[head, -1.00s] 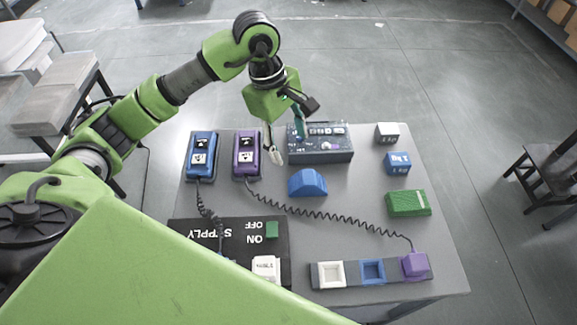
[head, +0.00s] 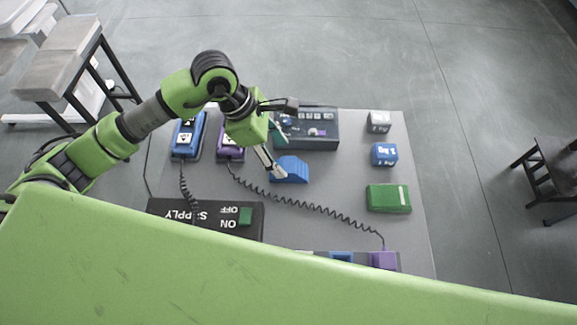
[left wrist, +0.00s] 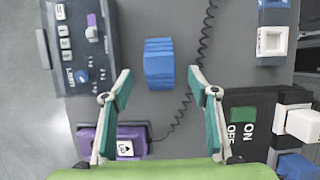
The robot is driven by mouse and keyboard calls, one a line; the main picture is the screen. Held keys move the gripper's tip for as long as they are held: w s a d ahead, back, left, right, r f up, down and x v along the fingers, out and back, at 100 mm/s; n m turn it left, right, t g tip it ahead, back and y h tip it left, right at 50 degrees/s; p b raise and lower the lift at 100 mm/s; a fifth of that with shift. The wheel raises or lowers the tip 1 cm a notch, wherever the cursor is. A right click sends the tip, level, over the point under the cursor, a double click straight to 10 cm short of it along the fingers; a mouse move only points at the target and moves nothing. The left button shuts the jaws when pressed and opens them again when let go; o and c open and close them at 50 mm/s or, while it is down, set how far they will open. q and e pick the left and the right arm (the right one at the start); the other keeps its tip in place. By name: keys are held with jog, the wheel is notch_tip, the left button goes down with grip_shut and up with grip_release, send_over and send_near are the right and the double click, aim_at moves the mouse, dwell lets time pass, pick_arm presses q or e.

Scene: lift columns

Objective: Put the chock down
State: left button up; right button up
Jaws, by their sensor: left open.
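The blue chock (head: 291,169), a ribbed block with a rounded side, is on the grey tabletop behind the coiled cord. My left gripper (head: 276,158) is right beside it in the head view, tilted, and overlaps its left edge. In the left wrist view the chock (left wrist: 158,63) shows between and just past the two spread fingertips (left wrist: 160,76). The fingers are open with a gap on either side of the chock, and nothing is held. My right gripper is in neither view.
Blue (head: 187,136) and purple (head: 230,146) handsets stand left, by a dark control box (head: 306,130). A grey weight (head: 379,122), blue weight (head: 384,154) and green block (head: 388,198) line the right. A black supply panel (head: 170,208) lies in front. Bare tabletop is right of the chock.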

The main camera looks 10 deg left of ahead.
aim_at(289, 163)
pick_arm(q)
jog(key=shift+p+x, duration=0.7)
jog(key=shift+x, duration=0.35)
jog(key=p+x, duration=0.1)
jog(key=x, duration=0.2)
jog(key=shift+w+d+f, duration=0.1)
jog(key=shift+d, duration=0.1)
jog(key=shift+f, duration=0.15)
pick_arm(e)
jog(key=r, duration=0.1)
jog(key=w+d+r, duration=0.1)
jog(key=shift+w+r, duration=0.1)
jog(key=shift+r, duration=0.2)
pick_arm(q)
jog(key=c, duration=1.4)
jog(key=shift+w, duration=0.1)
grip_shut()
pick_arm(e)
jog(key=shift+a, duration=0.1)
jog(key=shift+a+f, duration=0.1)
